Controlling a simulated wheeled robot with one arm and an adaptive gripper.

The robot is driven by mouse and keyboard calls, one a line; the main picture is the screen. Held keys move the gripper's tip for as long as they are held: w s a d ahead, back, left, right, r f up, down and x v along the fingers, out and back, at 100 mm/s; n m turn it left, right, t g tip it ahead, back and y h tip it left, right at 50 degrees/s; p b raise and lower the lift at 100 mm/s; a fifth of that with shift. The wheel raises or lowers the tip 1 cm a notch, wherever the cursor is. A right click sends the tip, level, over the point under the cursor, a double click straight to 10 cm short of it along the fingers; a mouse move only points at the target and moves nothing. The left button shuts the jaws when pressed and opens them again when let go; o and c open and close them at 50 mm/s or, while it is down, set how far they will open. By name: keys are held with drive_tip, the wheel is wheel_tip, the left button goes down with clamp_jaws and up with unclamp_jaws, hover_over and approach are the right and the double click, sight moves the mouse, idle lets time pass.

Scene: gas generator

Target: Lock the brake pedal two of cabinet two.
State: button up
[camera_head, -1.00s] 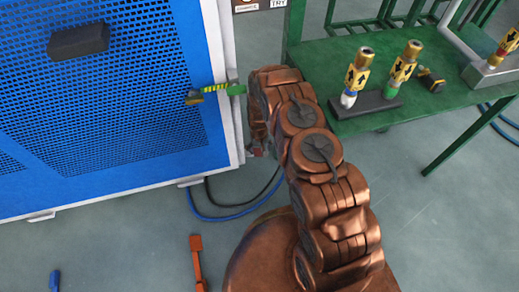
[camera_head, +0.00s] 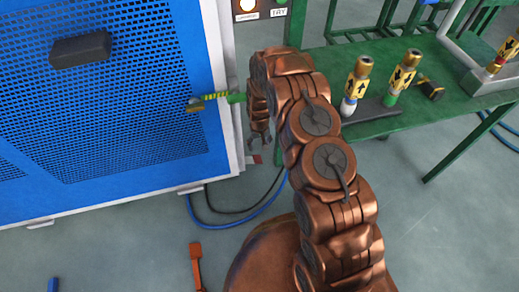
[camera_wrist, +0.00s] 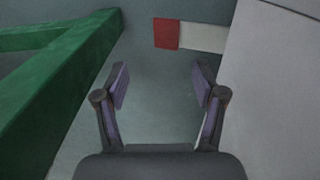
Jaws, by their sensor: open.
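The blue mesh-fronted cabinet (camera_head: 130,130) fills the left of the head view. A small red-tipped white piece (camera_head: 254,159), perhaps the brake pedal, shows low beside its right corner. In the wrist view a red end (camera_wrist: 166,33) and white bar (camera_wrist: 204,38) lie ahead, beyond my fingers, beside a pale panel (camera_wrist: 275,90). My gripper (camera_wrist: 160,85) is open and empty, its fingers apart from the red end. In the head view my gripper (camera_head: 259,142) hangs just right of the cabinet edge, above the red-tipped piece. Which numbered cabinet this is cannot be told.
A green table (camera_head: 400,120) with yellow-banded valves (camera_head: 357,85) stands at right; green framing (camera_wrist: 60,70) is close at left in the wrist view. Hoses (camera_head: 235,220) and an orange tool (camera_head: 196,265) lie on the floor.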

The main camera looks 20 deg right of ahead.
drive_tip(key=shift+r, duration=1.15)
